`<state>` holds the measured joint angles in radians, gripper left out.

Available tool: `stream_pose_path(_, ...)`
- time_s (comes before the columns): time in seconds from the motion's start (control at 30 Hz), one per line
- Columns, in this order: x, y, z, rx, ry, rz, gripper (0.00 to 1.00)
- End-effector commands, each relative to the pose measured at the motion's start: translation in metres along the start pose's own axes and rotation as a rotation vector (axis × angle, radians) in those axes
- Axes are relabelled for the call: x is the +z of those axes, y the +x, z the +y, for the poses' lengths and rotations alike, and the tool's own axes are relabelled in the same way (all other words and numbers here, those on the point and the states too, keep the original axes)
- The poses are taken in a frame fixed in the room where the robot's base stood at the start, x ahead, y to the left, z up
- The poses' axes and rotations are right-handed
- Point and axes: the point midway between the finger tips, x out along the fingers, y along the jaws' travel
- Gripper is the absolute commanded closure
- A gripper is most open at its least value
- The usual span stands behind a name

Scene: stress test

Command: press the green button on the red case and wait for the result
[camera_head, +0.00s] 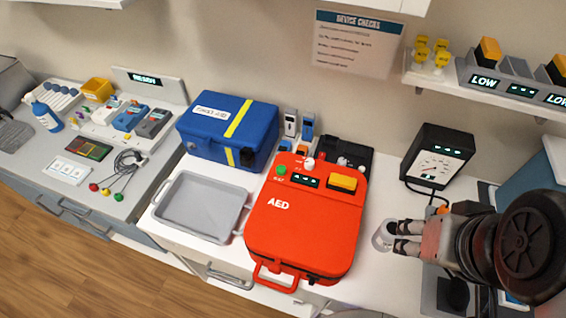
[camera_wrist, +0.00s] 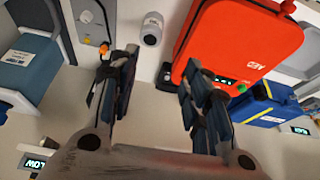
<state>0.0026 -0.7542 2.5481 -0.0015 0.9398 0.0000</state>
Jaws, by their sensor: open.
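The red AED case (camera_head: 300,232) lies flat on the white counter in the middle of the head view. Its green button (camera_head: 281,170) is at the top left of the case, beside a small display (camera_head: 305,180) and a yellow part (camera_head: 343,183).
A grey tray (camera_head: 160,212) lies left of the case, and a blue box (camera_head: 205,150) stands behind the tray. A black gauge device (camera_head: 438,158) stands at the back right. A shelf with yellow-topped devices (camera_head: 480,92) overhangs the right side.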

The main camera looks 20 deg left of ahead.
Motion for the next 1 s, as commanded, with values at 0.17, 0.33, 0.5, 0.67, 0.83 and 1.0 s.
stream_pose_path(0.17, 0.0000, 0.0000, 0.0000, 0.000, 0.000, 0.000, 0.71)
stream_pose_path(0.33, 0.0000, 0.0000, 0.0000, 0.000, 0.000, 0.000, 0.82)
stream_pose_path(0.5, 0.0000, 0.0000, 0.0000, 0.000, 0.000, 0.000, 0.94)
stream_pose_path(0.67, 0.0000, 0.0000, 0.0000, 0.000, 0.000, 0.000, 1.00)
stream_pose_path(0.83, 0.0000, 0.0000, 0.0000, 0.000, 0.000, 0.000, 1.00)
stream_pose_path(1.0, 0.0000, 0.0000, 0.0000, 0.000, 0.000, 0.000, 1.00)
